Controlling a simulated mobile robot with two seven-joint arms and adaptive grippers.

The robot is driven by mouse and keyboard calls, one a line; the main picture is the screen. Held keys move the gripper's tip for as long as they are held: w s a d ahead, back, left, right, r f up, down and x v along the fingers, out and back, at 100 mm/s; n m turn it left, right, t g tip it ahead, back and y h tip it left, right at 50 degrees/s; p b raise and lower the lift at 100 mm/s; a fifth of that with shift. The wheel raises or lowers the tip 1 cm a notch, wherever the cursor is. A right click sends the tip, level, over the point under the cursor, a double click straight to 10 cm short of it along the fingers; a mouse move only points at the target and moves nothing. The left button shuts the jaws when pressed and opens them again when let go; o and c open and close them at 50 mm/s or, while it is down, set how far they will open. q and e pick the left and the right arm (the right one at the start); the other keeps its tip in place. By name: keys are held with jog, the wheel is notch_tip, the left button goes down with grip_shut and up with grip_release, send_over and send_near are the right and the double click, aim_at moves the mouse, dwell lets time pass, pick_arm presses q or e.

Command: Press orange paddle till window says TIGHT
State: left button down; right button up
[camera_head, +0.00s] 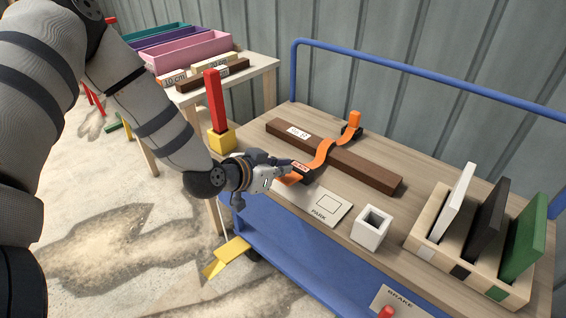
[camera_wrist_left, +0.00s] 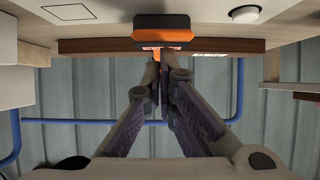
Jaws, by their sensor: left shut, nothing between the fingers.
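An orange strap (camera_head: 322,153) arches over a brown beam (camera_head: 365,169) on the cart top. Its near end has an orange and black piece (camera_head: 297,174) with a small red window (camera_head: 301,167); the window's lettering is too small to read surely. In the left wrist view the orange and black piece (camera_wrist_left: 163,36) is straight ahead of the fingertips. My left gripper (camera_head: 288,166) is shut and empty, its tips at or very near this piece; I cannot tell if they touch. The right gripper is not in view.
A PARK plate (camera_head: 325,204) and a white square cup (camera_head: 371,228) lie in front of the beam. A rack (camera_head: 427,222) with white, black and green panels stands at right. A blue rail (camera_head: 420,72) runs behind. A red post (camera_head: 214,100) stands left.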

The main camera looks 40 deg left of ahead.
pick_arm(q)
jog(key=shift+s+f, duration=0.15)
jog(key=shift+f, duration=0.2)
jog(key=shift+s+f+t+b, duration=0.5)
jog(key=shift+f+t+b, duration=0.3)
jog(key=shift+t+b, duration=0.35)
jog(key=shift+s, duration=0.2)
jog(key=shift+w+r, duration=0.15)
jog(key=shift+r, duration=0.15)
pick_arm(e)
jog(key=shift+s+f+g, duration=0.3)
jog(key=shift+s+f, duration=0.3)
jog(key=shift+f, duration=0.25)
pick_arm(q)
notch_tip(320, 180, up, 6)
jog(key=p, duration=0.4)
jog(key=s+p, duration=0.1)
jog(key=s, duration=0.8)
jog(key=shift+s+a+r, duration=0.15)
jog(key=shift+a+r, duration=0.2)
jog(key=shift+r, duration=0.1)
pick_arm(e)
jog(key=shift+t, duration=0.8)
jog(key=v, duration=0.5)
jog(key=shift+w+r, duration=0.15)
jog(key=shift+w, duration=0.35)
pick_arm(q)
jog(key=shift+f, duration=0.1)
